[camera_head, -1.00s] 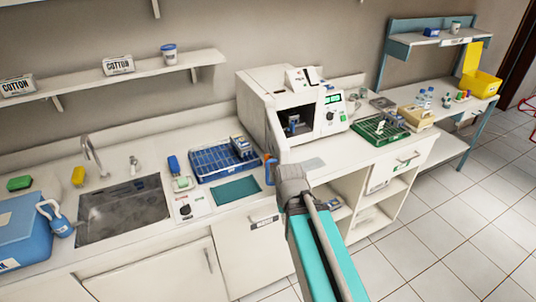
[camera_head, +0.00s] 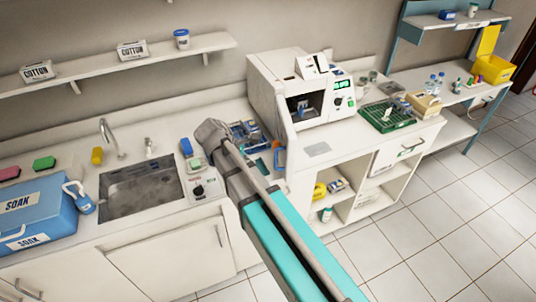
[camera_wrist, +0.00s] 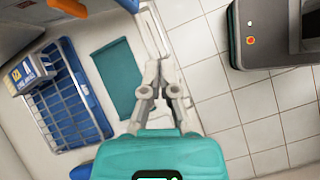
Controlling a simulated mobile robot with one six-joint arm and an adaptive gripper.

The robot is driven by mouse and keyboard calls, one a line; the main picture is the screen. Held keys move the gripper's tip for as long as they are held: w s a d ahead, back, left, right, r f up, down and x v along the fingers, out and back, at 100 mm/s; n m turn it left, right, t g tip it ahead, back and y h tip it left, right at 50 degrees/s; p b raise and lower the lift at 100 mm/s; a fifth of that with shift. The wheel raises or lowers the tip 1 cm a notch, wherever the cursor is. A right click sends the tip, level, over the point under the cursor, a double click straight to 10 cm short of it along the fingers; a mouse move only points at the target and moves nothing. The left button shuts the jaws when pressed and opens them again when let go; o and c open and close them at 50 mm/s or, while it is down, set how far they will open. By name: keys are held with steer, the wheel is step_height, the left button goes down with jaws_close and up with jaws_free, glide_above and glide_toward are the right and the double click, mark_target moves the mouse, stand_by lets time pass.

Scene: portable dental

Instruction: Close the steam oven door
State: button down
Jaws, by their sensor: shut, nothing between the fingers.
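The steam oven (camera_head: 268,82) is the white box-shaped machine at the back of the counter, with a green display. Its chamber (camera_head: 303,106) is open to view and holds something small. The door (camera_head: 284,125) stands swung out at the left side, edge-on, with a blue handle (camera_head: 279,158) low on it. My gripper (camera_wrist: 161,66) is shut and empty, over the counter's front edge. In the head view my arm hides it.
A blue rack (camera_wrist: 72,98) with a box and a teal mat (camera_wrist: 112,88) lie left of my gripper. A sink (camera_head: 140,192) and blue soak box (camera_head: 35,215) are further left. A green rack (camera_head: 388,118) stands right of the oven. Floor in front is clear.

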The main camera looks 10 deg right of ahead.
steer(key=w+a+r+n+h+p, duration=0.1)
steer(key=a+r+n, duration=0.2)
steer(key=a, duration=0.1)
steer(key=shift+w+a+r+n+t+h, duration=0.3)
steer(key=shift+r+t, duration=0.05)
steer(key=shift+t, duration=0.05)
steer(key=shift+d+f, duration=0.1)
steer(key=shift+f, duration=0.05)
steer(key=d+r+b+x, duration=0.2)
steer(key=b+x, duration=0.5)
steer(key=x, duration=0.5)
steer(key=shift+w+d+f, duration=0.2)
steer(key=shift+d, duration=0.05)
stand_by(0.5)
